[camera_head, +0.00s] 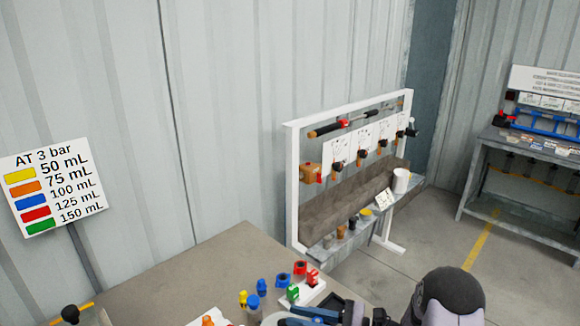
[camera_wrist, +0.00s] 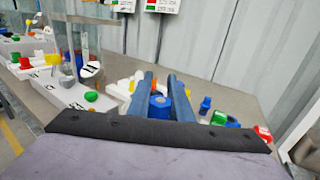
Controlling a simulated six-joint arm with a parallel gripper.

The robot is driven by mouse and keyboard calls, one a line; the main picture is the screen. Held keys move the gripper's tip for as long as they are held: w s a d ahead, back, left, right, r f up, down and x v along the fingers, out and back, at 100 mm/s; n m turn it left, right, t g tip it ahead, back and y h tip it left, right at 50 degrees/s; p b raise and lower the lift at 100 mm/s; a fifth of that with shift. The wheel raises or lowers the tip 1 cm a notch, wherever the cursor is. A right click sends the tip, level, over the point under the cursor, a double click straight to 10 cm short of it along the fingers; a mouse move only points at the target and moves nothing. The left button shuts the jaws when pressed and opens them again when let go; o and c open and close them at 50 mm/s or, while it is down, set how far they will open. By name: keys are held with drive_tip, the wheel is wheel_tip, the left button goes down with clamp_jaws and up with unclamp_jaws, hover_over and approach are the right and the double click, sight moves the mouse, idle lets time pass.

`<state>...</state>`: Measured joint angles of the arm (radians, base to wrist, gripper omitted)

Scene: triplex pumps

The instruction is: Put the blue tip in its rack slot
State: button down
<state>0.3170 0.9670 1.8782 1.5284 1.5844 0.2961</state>
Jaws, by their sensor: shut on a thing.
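My gripper (camera_wrist: 161,76) shows in the wrist view as two long blue fingers reaching forward from a dark palm. A blue tip (camera_wrist: 158,107) sits between the fingers, and they are shut on it. In the head view my gripper (camera_head: 284,320) is at the bottom edge, low over the table; the held tip cannot be made out there. A white block (camera_head: 313,291) bearing a green and a red piece stands just beyond my gripper. I cannot tell which slot is the blue tip's.
Loose yellow (camera_head: 243,298) and blue (camera_head: 262,285) pieces, a blue ring (camera_head: 282,280) and a red ring (camera_head: 299,267) stand close by. In the wrist view, white blocks (camera_wrist: 72,94) with small parts fill the left. The table (camera_head: 215,265) is bare towards the wall.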

drive_tip(key=shift+s+d+f+m+t+h+b, duration=0.3)
drive_tip(key=shift+s+d+f+m+t+h, duration=1.2)
drive_tip(key=shift+d, duration=1.95)
drive_tip(key=shift+s+d+f+m+t+h+b, duration=0.25)
drive_tip(key=shift+s+d+f+m+t+h, duration=0.75)
drive_tip(key=shift+d+f+m+t+h, duration=1.7)
drive_tip(key=shift+s+d+f+m+t+h+b, duration=0.35)
drive_tip(key=shift+s+d+m+t+h, duration=1.05)
drive_tip(key=shift+d, duration=2.8)
drive_tip(key=a+f+n+y, duration=0.1)
drive_tip(key=a+n+y, duration=0.1)
drive_tip(key=a, duration=0.6)
drive_tip(key=shift+a+f+y, duration=0.2)
drive_tip(key=shift+a+y, duration=0.05)
drive_tip(key=shift+y, duration=0.05)
